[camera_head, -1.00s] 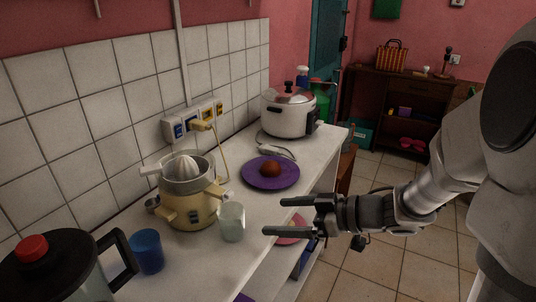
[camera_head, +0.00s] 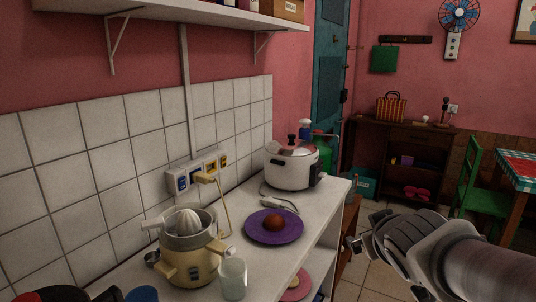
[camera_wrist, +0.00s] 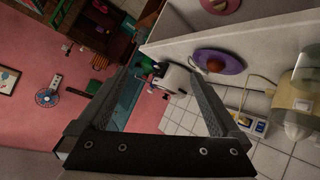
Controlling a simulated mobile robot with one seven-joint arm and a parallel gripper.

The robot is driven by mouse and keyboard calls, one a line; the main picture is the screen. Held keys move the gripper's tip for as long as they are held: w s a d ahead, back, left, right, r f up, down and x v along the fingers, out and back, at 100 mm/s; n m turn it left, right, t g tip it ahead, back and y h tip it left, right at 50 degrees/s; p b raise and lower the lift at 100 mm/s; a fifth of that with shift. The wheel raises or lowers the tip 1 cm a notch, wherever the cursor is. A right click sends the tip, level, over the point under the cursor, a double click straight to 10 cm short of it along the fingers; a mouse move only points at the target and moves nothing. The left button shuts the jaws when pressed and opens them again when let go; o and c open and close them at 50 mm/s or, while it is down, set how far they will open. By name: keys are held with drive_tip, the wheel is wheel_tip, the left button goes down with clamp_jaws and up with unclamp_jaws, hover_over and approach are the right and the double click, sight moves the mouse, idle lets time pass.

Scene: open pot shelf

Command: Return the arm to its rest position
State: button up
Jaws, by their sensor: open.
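My arm reaches in from the lower right of the head view, in front of the tiled floor and beside the counter (camera_head: 318,215). My gripper shows in the wrist view (camera_wrist: 163,72), with its two dark fingers spread apart and nothing between them. In the head view the fingers are mostly hidden behind my wrist. A purple plate (camera_head: 252,235) with a reddish-brown round item (camera_head: 274,222) stands on the counter, apart from my gripper. The plate also shows in the wrist view (camera_wrist: 203,55).
A cream juicer (camera_head: 190,262), a clear cup (camera_head: 233,279) and a white rice cooker (camera_head: 288,173) stand on the counter. A pink plate (camera_head: 296,288) is lower by its edge. A green chair (camera_head: 483,200) and table stand at right. A wall shelf (camera_head: 170,12) hangs above.

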drive_tip(key=s+a+f+m+g+y, duration=0.1)
drive_tip(key=s+a+f+g, duration=0.15)
drive_tip(key=s, duration=0.55)
drive_tip(key=s+a+f+m+g+y, duration=0.1)
drive_tip(key=s+a+m+g, duration=0.15)
drive_tip(key=s, duration=0.55)
wheel_tip(320, 180, up, 13)
drive_tip(key=p, duration=1.2)
drive_tip(key=shift+s+a+n+g+p, duration=0.15)
drive_tip(key=shift+a+n+g+p, duration=0.15)
drive_tip(key=shift+a+n, duration=0.15)
drive_tip(key=shift+f, duration=0.15)
